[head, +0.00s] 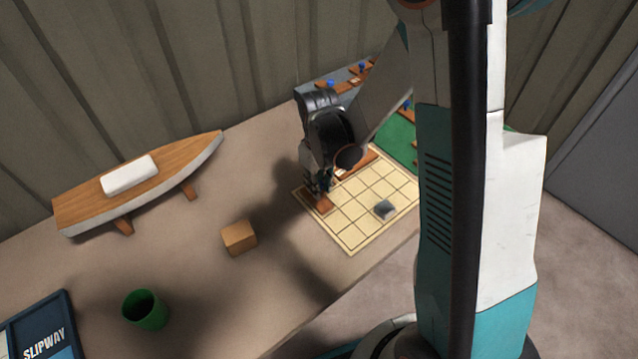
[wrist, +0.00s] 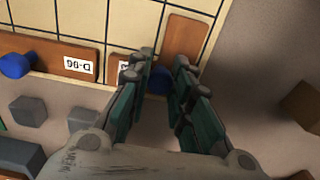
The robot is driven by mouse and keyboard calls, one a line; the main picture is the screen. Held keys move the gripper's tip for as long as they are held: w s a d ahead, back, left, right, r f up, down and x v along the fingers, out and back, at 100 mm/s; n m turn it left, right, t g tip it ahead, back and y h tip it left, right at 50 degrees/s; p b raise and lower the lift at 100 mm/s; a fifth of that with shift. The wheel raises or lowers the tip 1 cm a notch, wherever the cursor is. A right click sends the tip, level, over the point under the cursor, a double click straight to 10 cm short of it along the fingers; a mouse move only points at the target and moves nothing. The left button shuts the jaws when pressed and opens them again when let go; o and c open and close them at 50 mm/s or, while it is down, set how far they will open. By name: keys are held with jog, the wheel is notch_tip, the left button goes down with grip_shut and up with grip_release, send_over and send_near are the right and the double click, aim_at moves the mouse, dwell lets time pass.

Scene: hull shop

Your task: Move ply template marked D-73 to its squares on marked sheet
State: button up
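The marked sheet (head: 350,230) is cream with a dark square grid and lies on the bench; its grid also shows in the wrist view (wrist: 100,20). My gripper (head: 323,188) is low over the sheet's left corner. In the wrist view my gripper's fingers (wrist: 164,60) are close on either side of a blue knob (wrist: 159,82) and look shut on it. Brown ply (wrist: 186,38) covers squares at that corner, also seen in the head view (head: 318,203). A white tag (wrist: 123,68) beside the left finger is mostly hidden, so I cannot read D-73.
Another ply template (wrist: 45,55), tagged D-96, lies along the sheet's edge with a blue knob. A grey block (head: 385,209) sits on the sheet. A wooden cube (head: 239,238), green cup (head: 145,310) and model boat (head: 140,185) stand left on the bench.

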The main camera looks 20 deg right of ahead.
jog(key=shift+o, duration=1.4)
notch_tip(320, 180, up, 12)
jog(key=p, duration=0.5)
jog(key=s+r+m+t, duration=0.3)
jog(key=s+r+t, duration=0.4)
jog(key=s+r, duration=0.8)
jog(key=shift+r+m, duration=0.15)
jog(key=shift+m, duration=0.15)
